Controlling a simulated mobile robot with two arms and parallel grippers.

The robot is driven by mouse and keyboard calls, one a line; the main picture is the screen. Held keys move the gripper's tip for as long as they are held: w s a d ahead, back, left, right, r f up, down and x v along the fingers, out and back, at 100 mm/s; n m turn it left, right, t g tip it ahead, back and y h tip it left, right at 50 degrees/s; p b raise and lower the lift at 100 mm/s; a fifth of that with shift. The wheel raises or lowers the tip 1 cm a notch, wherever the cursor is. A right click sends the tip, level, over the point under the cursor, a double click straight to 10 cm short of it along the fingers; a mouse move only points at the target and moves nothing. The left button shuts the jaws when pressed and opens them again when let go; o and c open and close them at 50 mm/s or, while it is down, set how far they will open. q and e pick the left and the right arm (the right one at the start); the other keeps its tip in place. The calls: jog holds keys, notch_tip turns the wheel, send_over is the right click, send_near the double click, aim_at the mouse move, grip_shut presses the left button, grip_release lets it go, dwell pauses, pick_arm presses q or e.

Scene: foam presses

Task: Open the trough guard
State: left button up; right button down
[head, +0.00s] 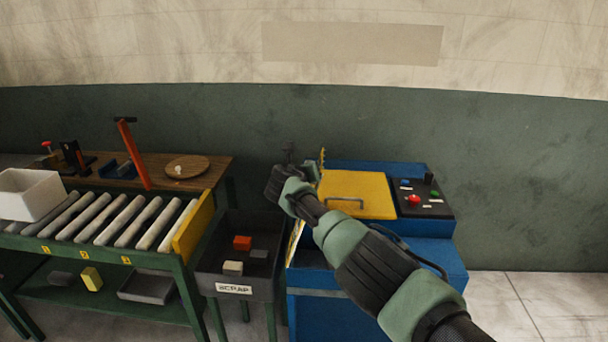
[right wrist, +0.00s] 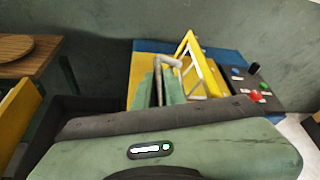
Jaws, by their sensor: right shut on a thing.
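The blue press (head: 375,265) stands right of centre in the head view. A narrow yellow framed panel, apparently the trough guard (head: 295,243), shows nearly edge-on along its left side, with its upper end rising past my forearm. In the right wrist view the yellow frame (right wrist: 182,45) stands tilted up above the press top. My right gripper (head: 289,158) is at the panel's upper end. In the right wrist view its fingers (right wrist: 160,88) are shut at a grey bar handle (right wrist: 168,61) beside the frame. My arm hides part of the panel. My left gripper is not in view.
A flat yellow lid (head: 368,186) with its own handle and a control box (head: 424,197) with a red button are on the press. A dark scrap bin (head: 235,288) with blocks and a roller conveyor (head: 110,222) stand to the left.

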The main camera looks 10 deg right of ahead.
jog(key=shift+a+f, duration=0.1)
jog(key=shift+a, duration=0.1)
jog(key=shift+w+a, duration=0.1)
jog(key=shift+a, duration=0.1)
jog(key=c, duration=1.6)
grip_release()
jog(key=shift+o, duration=0.5)
jog(key=shift+w, duration=0.1)
